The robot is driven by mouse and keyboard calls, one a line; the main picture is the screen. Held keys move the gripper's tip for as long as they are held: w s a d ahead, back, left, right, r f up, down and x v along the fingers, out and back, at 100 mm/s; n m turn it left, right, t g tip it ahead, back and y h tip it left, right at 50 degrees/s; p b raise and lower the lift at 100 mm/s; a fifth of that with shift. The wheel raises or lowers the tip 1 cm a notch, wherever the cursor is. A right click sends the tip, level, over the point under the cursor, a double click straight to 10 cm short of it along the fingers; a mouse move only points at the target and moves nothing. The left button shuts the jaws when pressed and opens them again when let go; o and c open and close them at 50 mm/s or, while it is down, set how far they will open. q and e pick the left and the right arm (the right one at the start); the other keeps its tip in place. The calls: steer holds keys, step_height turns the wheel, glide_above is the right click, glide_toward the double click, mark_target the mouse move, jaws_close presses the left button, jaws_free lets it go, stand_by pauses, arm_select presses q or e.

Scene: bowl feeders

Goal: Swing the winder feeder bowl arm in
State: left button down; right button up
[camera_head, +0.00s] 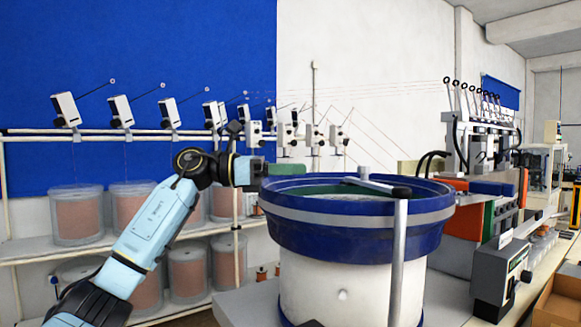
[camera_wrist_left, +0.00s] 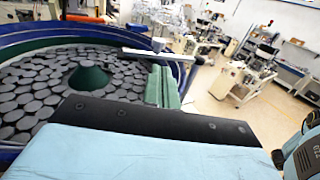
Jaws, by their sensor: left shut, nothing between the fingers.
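The winder feeder bowl (camera_head: 345,222) is a blue bowl with a grey band on a white round base. Its arm (camera_head: 378,186) is a light grey bar with a black end, on a grey upright post (camera_head: 398,255) at the bowl's front right. The bar reaches over the bowl from the post. My left gripper (camera_head: 288,169) is at the bowl's left rear rim, apart from the black end. In the left wrist view its green-padded fingers (camera_wrist_left: 161,86) are together and empty, near a pale bar at the rim. The bowl (camera_wrist_left: 188,58) holds many dark discs (camera_wrist_left: 40,90). My right gripper is out of view.
Shelves with orange-brown spools (camera_head: 78,215) stand at the left, below a rail of white winder units (camera_head: 120,110). An orange and grey machine (camera_head: 470,215) and a control box (camera_head: 500,275) stand close at the right. Open floor (camera_wrist_left: 235,115) shows beyond the bowl in the left wrist view.

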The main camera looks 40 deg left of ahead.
arm_select(q)
steer(key=p+x, duration=0.1)
steer(key=x, duration=0.9)
steer(key=shift+w+p, duration=0.2)
steer(key=shift+p, duration=0.1)
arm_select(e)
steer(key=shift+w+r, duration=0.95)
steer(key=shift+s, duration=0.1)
arm_select(q)
steer(key=shift+a, duration=0.1)
